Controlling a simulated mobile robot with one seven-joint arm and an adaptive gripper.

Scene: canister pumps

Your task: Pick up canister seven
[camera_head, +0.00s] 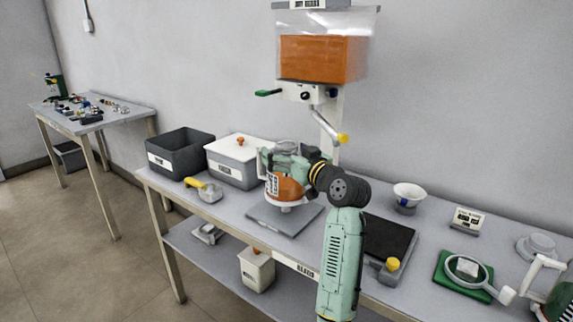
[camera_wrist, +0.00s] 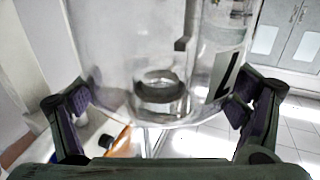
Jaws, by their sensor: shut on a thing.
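Canister seven (camera_wrist: 160,60) is a clear canister with a white label bearing a dark 7. It fills the middle of the wrist view, and the fingers of my gripper (camera_wrist: 160,104) press on its two sides. In the head view the canister (camera_head: 286,187) shows orange in its lower part and a white label. My gripper (camera_head: 272,168) is around it there, above a flat grey plate (camera_head: 262,222). I cannot tell whether its foot touches the plate. My wrist hides part of its right side.
An orange-filled dispenser (camera_head: 322,58) with a yellow-tipped spout stands behind. A dark bin (camera_head: 180,153) and a white lidded box (camera_head: 235,160) are to the left. A black pad (camera_head: 388,240), a bowl (camera_head: 408,195) and a green board (camera_head: 462,277) are to the right.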

